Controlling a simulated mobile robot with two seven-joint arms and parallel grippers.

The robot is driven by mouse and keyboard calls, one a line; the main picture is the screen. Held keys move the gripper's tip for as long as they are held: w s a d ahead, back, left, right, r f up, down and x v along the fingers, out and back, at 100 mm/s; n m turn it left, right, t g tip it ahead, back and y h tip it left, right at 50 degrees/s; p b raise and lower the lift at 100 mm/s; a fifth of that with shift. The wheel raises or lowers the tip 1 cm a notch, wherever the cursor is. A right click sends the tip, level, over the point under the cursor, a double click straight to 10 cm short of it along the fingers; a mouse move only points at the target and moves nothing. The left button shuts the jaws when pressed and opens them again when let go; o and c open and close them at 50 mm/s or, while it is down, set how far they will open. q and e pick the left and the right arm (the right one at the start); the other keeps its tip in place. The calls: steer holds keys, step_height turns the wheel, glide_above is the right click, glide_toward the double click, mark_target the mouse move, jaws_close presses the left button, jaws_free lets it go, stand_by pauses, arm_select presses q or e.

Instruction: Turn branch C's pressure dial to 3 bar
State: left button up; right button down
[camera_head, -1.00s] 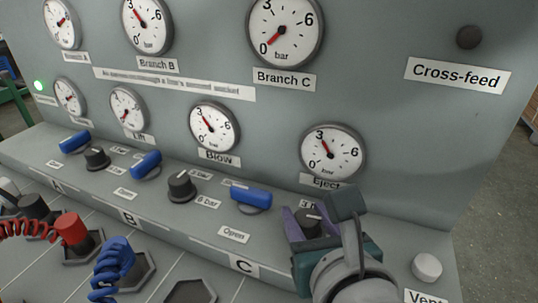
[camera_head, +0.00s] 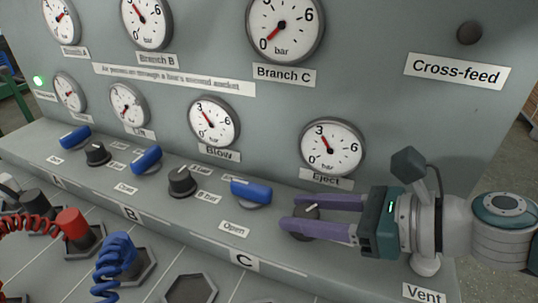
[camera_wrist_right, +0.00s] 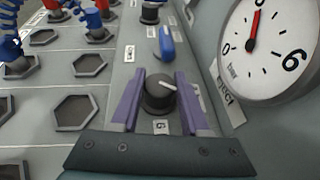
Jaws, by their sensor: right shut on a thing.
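Branch C's pressure dial (camera_head: 308,215) is a dark round knob with a white pointer mark, on the sloped ledge to the right of the letter C label. My right gripper (camera_head: 300,213) has its purple fingers on either side of the knob and is shut on it. In the right wrist view the knob (camera_wrist_right: 160,94) sits between both fingers, its white mark pointing to the right and slightly down. The Branch C gauge (camera_head: 283,27) has its red needle at 0. My left gripper is not in view.
A blue lever (camera_head: 251,192) stands just left of the knob. The Eject gauge (camera_head: 332,147) reads about 3 on the panel behind. Other dark knobs (camera_head: 182,182) and blue levers line the ledge. Red (camera_head: 70,226) and blue (camera_head: 118,252) coiled hoses are at lower left.

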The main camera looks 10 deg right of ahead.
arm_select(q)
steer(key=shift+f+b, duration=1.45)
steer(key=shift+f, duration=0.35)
arm_select(e)
steer(key=shift+n+g+y, duration=1)
steer(key=shift+n+g, duration=0.5)
steer(key=shift+c, duration=2)
jaws_free()
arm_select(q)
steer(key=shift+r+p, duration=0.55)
arm_select(e)
steer(key=v, duration=1)
